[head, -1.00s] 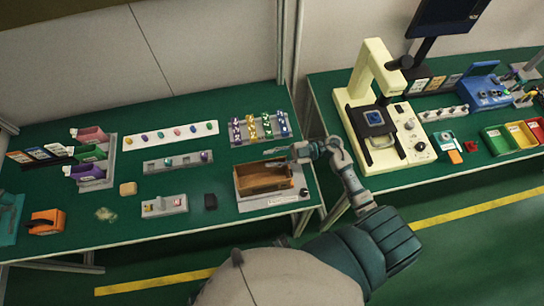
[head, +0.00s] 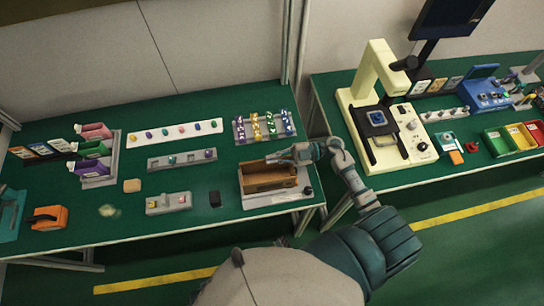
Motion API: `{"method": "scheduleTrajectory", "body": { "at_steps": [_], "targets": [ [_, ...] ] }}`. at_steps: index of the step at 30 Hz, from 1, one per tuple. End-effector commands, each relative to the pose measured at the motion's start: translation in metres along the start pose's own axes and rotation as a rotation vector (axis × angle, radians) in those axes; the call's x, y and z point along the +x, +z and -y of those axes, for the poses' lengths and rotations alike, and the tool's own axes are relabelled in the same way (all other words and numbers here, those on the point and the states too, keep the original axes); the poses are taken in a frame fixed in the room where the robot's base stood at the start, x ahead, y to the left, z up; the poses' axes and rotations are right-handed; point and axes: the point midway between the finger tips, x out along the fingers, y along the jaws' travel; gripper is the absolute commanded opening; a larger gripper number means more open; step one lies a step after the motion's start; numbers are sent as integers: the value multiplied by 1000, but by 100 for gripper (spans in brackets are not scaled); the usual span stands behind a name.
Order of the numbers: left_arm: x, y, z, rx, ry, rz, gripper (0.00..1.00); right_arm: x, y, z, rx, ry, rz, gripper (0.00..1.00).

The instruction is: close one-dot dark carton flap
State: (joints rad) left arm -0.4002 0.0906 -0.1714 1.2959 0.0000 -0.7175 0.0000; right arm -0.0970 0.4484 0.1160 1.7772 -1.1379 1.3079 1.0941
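An open brown carton (head: 268,182) sits on a pale grey base plate (head: 283,201) at the right end of the left green table. Its inside shows from above. Any dot mark is too small to make out. My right gripper (head: 278,157) is at the carton's back right edge, pointing left along the far rim. I cannot tell whether it touches the flap or whether its fingers are open. The flap itself is largely hidden by the gripper. My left gripper is not in view.
A rack of coloured pieces (head: 264,127) stands just behind the carton. A small black block (head: 214,198) and a grey fixture (head: 168,203) are to its left. A cream microscope-like machine (head: 380,110) stands on the right table, across a gap.

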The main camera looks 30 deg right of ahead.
Motion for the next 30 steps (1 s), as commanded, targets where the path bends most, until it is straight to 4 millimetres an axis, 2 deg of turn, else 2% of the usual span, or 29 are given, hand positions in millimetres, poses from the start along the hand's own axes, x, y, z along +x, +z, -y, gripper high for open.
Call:
{"method": "scheduleTrajectory", "body": {
  "at_steps": [5, 14, 15, 17, 23, 26, 30],
  "targets": [
    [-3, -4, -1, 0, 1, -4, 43, -2, 3, 6, -109, -2, 7, 0],
    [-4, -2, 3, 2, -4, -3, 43, -2, 3, 6, -120, -1, 7, 0],
    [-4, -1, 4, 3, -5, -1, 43, -2, 3, 6, -119, -1, 7, 12],
    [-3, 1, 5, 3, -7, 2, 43, -2, 3, 6, -120, -1, 6, 27],
    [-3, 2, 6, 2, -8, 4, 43, 0, 1, 5, -121, -1, 4, 28],
    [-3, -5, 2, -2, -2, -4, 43, 0, 1, 5, -121, -1, 3, 28],
    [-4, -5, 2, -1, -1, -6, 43, -11, 1, 5, -121, -3, 6, 28]
  ]
}}
